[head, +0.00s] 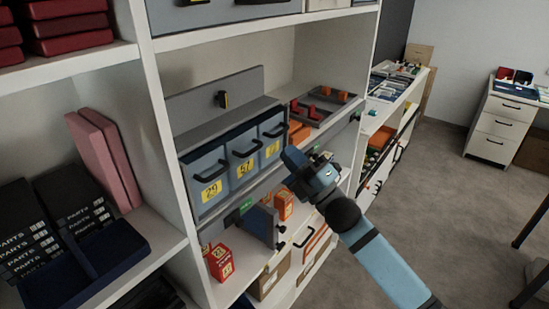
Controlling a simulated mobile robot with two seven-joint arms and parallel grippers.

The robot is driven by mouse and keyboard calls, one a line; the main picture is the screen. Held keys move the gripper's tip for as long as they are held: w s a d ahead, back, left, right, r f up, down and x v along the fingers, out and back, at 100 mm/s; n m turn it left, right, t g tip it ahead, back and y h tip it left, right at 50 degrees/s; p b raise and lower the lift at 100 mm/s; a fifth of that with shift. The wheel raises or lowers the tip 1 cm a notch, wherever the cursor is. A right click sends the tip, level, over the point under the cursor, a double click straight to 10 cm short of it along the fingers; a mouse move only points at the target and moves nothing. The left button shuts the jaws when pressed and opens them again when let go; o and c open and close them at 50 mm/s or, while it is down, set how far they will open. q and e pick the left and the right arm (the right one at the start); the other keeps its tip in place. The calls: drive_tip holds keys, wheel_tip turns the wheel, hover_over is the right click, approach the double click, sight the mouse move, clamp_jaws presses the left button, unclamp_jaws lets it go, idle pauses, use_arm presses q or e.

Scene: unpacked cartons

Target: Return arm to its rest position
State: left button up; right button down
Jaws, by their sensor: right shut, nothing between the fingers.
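My right arm, light blue with a black joint, reaches up from the bottom right in the head view. My right gripper (297,164) is shut and empty. It shows in front of the white shelf unit (169,128), just right of the drawer labelled 7 or similar. Whether it touches the shelf edge I cannot tell. My left gripper is not in view.
Grey drawers (208,187) with yellow number labels sit on the middle shelf. Red-orange boxes (220,262) stand below. A tray with red and orange pieces (322,106) lies at the right. Open grey floor (430,190) extends right of the shelves.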

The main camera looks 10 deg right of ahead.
drive_tip(key=s+d, duration=0.3)
drive_tip(key=s+f+m+g+h, duration=0.1)
drive_tip(key=s+f+m+h, duration=0.25)
drive_tip(key=f+m, duration=0.5)
drive_tip(key=s+f+m+g+h, duration=0.1)
drive_tip(key=s+f+m+h, duration=0.3)
drive_tip(key=f, duration=0.7)
use_arm(q)
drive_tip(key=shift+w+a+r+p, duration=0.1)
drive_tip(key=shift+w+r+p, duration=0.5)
drive_tip(key=shift+p, duration=0.2)
use_arm(e)
drive_tip(key=s+f+m+g+h, duration=0.4)
drive_tip(key=s+f+m+g, duration=0.3)
drive_tip(key=s+f, duration=0.9)
wheel_tip(320, 180, down, 3)
drive_tip(key=m, duration=0.3)
drive_tip(key=shift+a, duration=0.25)
